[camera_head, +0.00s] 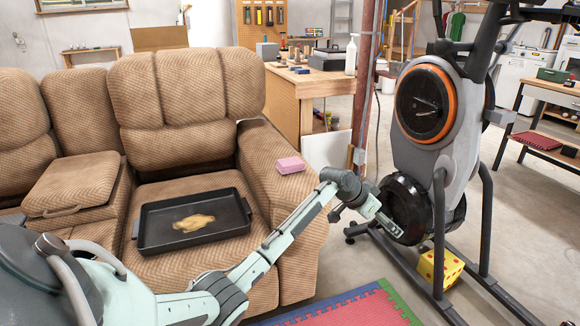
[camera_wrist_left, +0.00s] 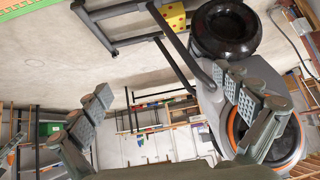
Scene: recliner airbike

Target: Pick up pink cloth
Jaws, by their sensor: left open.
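The pink cloth (camera_head: 290,165) is a small, folded-looking pink block on the right armrest of the brown recliner (camera_head: 180,95). My left gripper (camera_head: 388,222) is right of the armrest and the cloth, in front of the exercise bike (camera_head: 440,120), clearly apart from the cloth. In the left wrist view my left gripper (camera_wrist_left: 168,98) has its fingers spread wide with nothing between them. The cloth does not show in that view. My right gripper is not in view.
A black tray (camera_head: 194,219) with a tan item in it lies on the recliner seat. The exercise bike and a yellow spotted cube (camera_head: 440,268) stand to the right. A wooden workbench (camera_head: 310,90) is behind the armrest. Coloured mats (camera_head: 350,308) cover the near floor.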

